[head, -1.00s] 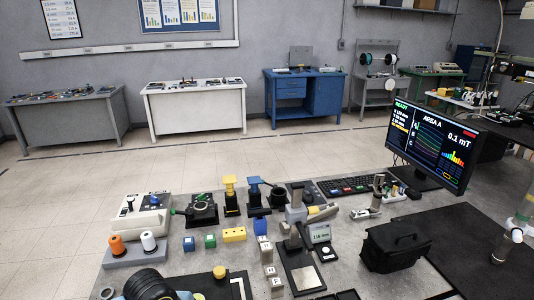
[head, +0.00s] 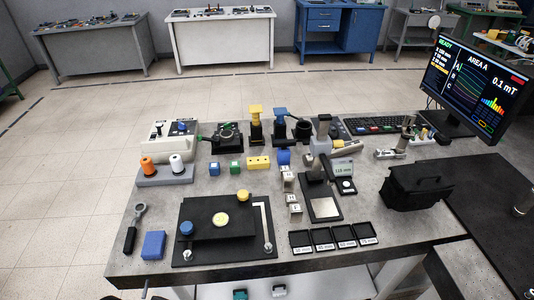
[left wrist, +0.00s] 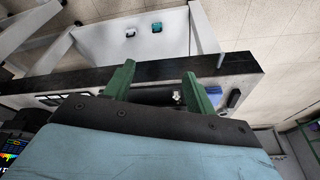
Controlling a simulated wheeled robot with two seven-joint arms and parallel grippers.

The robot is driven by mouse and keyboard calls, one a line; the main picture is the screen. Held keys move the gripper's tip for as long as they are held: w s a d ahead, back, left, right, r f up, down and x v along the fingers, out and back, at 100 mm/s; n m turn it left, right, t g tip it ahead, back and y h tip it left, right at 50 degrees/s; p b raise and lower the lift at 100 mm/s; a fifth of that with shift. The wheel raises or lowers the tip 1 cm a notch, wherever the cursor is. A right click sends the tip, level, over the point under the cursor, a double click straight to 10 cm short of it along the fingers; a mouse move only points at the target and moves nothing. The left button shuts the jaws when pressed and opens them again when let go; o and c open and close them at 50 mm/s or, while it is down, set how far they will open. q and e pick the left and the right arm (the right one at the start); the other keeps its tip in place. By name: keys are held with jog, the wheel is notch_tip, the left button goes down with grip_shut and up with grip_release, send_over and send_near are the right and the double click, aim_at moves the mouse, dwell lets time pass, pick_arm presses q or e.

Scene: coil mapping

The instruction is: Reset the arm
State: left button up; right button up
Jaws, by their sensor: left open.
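My left gripper (left wrist: 160,84) shows in the left wrist view. Its two green fingers are spread apart with nothing held between them. It is near the dark edge of the workbench (left wrist: 235,64), with the bench underside and floor beyond. Neither gripper can be made out in the head view. The workbench (head: 150,210) fills the middle of that view. On it are a black fixture plate (head: 185,255), a blue block (head: 153,245) and a ring-headed tool with a dark handle (head: 131,239).
Several black trays (head: 301,241) line the front edge. A black bag (head: 417,187) and a monitor (head: 468,80) are at the right. Floor at the left is clear.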

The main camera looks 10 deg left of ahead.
pick_arm(q)
notch_tip(320, 180, down, 28)
jog(key=s+g+b, duration=0.1)
jog(key=s+b, duration=0.2)
jog(key=b, duration=0.2)
jog(key=s+a+f+g+b, duration=0.1)
jog(key=s+a+f+b, duration=0.2)
jog(key=s+f, duration=1.2)
notch_tip(320, 180, down, 4)
jog(key=shift+s+r+b, duration=0.2)
jog(key=shift+s+b, duration=0.15)
jog(key=shift+b, duration=0.25)
